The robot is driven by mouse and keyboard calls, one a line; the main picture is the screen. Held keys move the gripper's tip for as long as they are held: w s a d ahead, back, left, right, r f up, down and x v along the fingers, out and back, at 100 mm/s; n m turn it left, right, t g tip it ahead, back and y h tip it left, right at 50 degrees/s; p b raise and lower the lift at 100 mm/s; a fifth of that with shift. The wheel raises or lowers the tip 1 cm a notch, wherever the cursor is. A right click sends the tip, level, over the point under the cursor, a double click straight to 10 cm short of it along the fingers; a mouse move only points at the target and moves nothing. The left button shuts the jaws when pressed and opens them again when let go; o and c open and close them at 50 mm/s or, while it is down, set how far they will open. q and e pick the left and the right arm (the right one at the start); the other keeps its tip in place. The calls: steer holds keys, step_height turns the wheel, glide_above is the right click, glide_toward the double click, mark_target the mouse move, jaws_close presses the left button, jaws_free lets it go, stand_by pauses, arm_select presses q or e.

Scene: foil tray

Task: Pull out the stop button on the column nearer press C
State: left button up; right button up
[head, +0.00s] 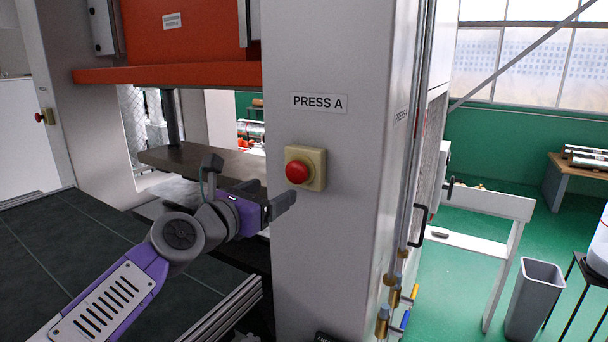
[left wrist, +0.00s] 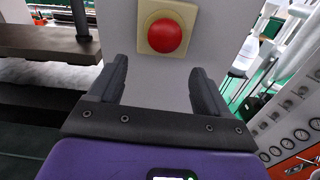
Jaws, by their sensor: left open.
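A red stop button (head: 298,172) on a yellow-beige box is fixed to the pale grey column (head: 330,230), under a sign (head: 319,103) reading "PRESS A". In the left wrist view the red button (left wrist: 167,36) is above and beyond the fingertips. My left gripper (head: 275,204) is open and empty, just below and left of the box in the head view; its fingers (left wrist: 160,78) are spread apart, and the button is not between them. A second red button (head: 40,117) is on another column at far left. No press C sign is readable. My right gripper is out of view.
The orange press beam (head: 170,74) overhangs at upper left, above a dark press block (head: 195,160). Pipes and a black handle (head: 419,226) run along the column's right side. A grey bin (head: 535,299) stands on the green floor at right.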

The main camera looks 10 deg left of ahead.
mark_target(294, 172)
arm_select(q)
steer(key=shift+w+d+r+p, duration=0.3)
steer(key=shift+w+d+p, duration=0.1)
steer(key=shift+w, duration=0.7)
steer(key=shift+w+d+r+p, duration=0.3)
steer(key=shift+w+d+r, duration=0.1)
steer(key=shift+w, duration=0.75)
steer(key=shift+w+d+r+p, duration=0.25)
steer(key=shift+w+d+p, duration=0.15)
steer(key=shift+w, duration=0.7)
